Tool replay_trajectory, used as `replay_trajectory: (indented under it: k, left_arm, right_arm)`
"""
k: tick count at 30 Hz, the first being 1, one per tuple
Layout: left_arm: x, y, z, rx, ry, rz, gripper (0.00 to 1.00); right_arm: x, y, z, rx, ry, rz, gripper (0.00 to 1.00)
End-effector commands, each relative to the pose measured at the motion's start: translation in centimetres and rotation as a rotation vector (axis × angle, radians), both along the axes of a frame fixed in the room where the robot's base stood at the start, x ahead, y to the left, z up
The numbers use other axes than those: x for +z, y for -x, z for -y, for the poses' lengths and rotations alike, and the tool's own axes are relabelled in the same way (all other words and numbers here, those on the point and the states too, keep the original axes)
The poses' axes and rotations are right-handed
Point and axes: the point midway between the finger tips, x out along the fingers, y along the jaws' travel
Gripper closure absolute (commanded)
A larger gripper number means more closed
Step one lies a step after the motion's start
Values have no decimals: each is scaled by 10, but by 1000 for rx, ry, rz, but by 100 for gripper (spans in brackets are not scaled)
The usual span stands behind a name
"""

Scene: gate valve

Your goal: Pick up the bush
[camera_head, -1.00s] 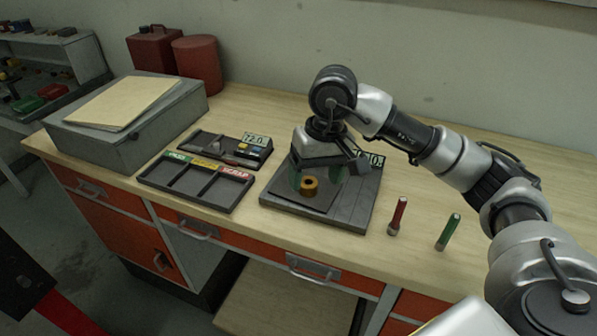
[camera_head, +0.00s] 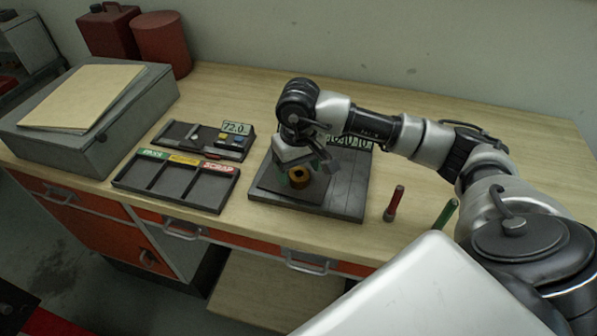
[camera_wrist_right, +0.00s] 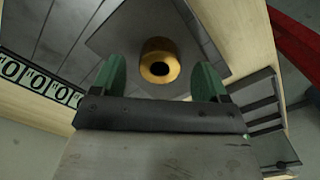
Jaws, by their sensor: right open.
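The bush (camera_head: 299,178) is a small brass-coloured ring with a dark hole. It sits on the dark square plate of the grey measuring stand (camera_head: 345,195) on the workbench. My right gripper (camera_head: 303,176) is right at the bush, with its green fingers pointing down. In the right wrist view the bush (camera_wrist_right: 159,64) lies just beyond and between the two green fingertips (camera_wrist_right: 162,78). The fingers are apart, with visible gaps on both sides, and the gripper is open and empty. My left gripper is not in view.
A sorting tray (camera_head: 177,179) with green, yellow and red labels lies left of the stand, with a gauge unit (camera_head: 203,140) behind it. A red-handled tool (camera_head: 394,203) and a green one (camera_head: 446,214) stand at right. A grey box (camera_head: 95,120) is far left.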

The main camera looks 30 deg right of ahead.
Motion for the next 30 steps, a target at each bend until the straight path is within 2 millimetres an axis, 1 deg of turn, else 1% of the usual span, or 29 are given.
replay_trajectory:
  k: [1,4,7,12,13,25,30]
  left_arm:
    - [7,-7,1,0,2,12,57]
    - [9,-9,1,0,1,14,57]
    - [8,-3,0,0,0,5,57]
    - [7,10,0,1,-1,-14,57]
    - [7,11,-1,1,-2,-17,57]
    - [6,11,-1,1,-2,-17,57]
    - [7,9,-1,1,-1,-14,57]
  right_arm:
    - [-6,1,0,-1,-1,-4,25]
    - [-17,0,0,0,-1,-2,25]
    - [-21,0,0,0,-1,0,25]
    - [-22,0,0,0,-1,1,25]
    - [-22,0,0,0,-1,1,27]
    - [-21,0,0,0,-1,1,88]
    - [-21,-1,0,-1,-1,3,88]
